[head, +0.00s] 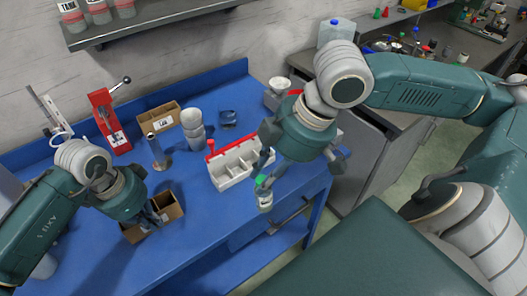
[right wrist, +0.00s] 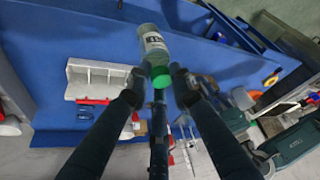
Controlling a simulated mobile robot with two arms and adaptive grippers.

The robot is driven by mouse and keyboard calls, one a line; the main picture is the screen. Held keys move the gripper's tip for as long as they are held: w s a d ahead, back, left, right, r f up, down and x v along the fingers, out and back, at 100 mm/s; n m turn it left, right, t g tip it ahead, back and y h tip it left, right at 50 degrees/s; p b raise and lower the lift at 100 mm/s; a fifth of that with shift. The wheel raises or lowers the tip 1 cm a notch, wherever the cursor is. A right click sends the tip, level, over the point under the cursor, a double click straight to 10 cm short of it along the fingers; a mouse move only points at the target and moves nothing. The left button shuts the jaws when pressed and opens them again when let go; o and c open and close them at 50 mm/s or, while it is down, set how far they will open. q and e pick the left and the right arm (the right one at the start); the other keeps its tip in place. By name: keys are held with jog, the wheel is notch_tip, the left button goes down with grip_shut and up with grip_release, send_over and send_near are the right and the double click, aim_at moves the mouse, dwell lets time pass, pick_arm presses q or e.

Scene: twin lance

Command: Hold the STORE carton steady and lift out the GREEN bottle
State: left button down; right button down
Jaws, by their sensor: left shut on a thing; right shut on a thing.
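The green-capped bottle (head: 265,200), clear with a white label, hangs from my right gripper (head: 264,178), which is shut on its cap. In the right wrist view the bottle (right wrist: 152,43) shows with its green cap (right wrist: 160,76) between the fingertips (right wrist: 158,78). It is in the air near the front right of the blue table, clear of any carton. My left gripper (head: 152,216) is shut on a brown open carton (head: 172,212) at the table's front left. No label is readable on this carton, and the gripper hides part of it.
A second brown carton (head: 159,117) with a white label stands behind. A white divided carrier (head: 234,165) with a red handle is left of the bottle; it also shows in the right wrist view (right wrist: 98,80). White stacked cups (head: 193,128), a metal cylinder (head: 157,150) and a red press (head: 109,122) stand behind.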

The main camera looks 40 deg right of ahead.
pick_arm(q)
jog(key=c, duration=1.8)
grip_release()
jog(key=shift+c, duration=0.2)
notch_tip(320, 180, up, 12)
jog(key=a, duration=0.1)
jog(key=shift+a, duration=0.35)
jog(key=shift+f, duration=0.15)
